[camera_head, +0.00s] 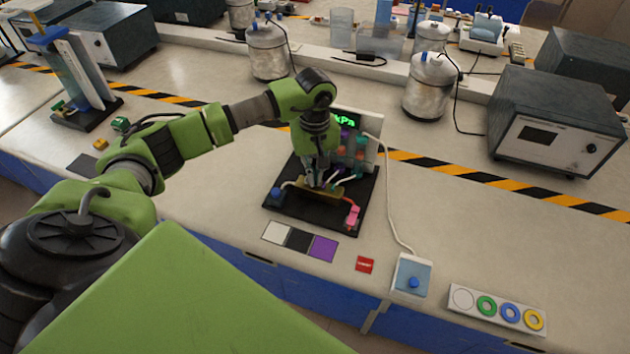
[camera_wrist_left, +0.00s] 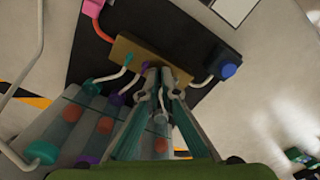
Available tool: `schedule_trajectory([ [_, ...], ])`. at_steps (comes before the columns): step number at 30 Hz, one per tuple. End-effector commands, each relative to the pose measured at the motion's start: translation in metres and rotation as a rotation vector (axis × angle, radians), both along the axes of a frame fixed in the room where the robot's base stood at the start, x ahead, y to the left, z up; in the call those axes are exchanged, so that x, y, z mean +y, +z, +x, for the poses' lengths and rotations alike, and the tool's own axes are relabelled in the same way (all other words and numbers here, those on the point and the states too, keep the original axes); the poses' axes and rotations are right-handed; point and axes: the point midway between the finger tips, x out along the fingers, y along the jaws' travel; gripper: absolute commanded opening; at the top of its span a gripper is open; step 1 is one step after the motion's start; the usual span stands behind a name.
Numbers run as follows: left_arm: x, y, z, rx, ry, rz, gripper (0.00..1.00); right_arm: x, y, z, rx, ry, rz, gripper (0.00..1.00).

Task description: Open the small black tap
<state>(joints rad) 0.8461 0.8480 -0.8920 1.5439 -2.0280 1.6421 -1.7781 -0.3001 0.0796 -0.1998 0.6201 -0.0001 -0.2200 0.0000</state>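A tan block (camera_head: 322,190) with white tubes lies on a black base plate (camera_head: 318,213) in the head view. The block (camera_wrist_left: 125,48) also shows in the wrist view. My left gripper (camera_head: 314,184) points down over this block, with its fingertips at the block's edge. In the wrist view the fingertips (camera_wrist_left: 160,72) are close together; whether anything is between them is not clear. I cannot make out the small black tap; it may be hidden by the fingers. My right gripper is not in view.
On the plate are a blue-knobbed part (camera_head: 277,195), a pink part (camera_head: 352,214) and, behind, coloured cylinders (camera_head: 360,152) and a green display (camera_head: 345,120). A blue button box (camera_head: 412,277) and a ring panel (camera_head: 495,309) stand at right.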

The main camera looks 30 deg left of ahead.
Motion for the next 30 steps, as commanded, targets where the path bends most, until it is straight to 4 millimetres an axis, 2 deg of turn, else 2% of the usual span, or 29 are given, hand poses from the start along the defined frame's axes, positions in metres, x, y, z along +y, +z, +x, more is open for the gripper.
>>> schedule_trajectory([
  [5,0.0003,-0.0004,-0.0002,0.001,0.032,0.001,0.00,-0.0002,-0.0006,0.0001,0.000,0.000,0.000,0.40],
  [19,0.0003,-0.0001,0.0000,-0.001,0.558,0.001,0.00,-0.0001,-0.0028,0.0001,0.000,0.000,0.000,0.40],
  [30,0.0003,-0.0001,0.0000,-0.001,0.606,0.001,0.00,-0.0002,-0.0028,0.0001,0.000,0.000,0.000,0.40],
])
